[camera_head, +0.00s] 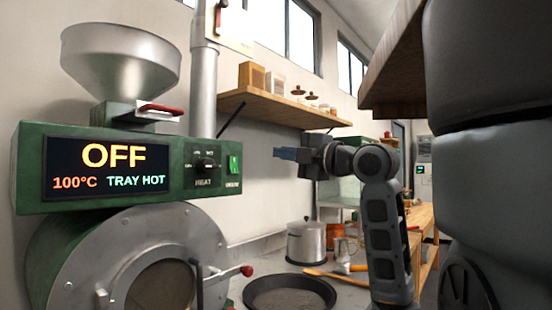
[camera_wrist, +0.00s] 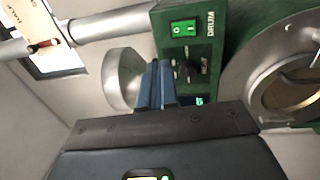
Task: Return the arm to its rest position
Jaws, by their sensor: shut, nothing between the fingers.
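My gripper (camera_head: 286,154) is raised in the middle of the head view, in front of the shelf wall and right of the green roaster (camera_head: 222,190). Its blue fingers (camera_wrist: 157,84) are together with nothing between them. In the wrist view they point toward the roaster's control panel (camera_wrist: 190,50), with its green switch and dark knob. The fingers hide part of that panel. My arm bends at the elbow and comes down on the right of the head view.
The roaster's display reads OFF, 100°C, TRAY HOT. A metal hopper (camera_head: 115,55) tops it. A dark round tray (camera_head: 290,293) and a lidded pot (camera_head: 306,243) stand on the counter below my gripper. A wooden shelf (camera_head: 280,110) with small items is behind it. A wooden overhang (camera_head: 392,65) is at upper right.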

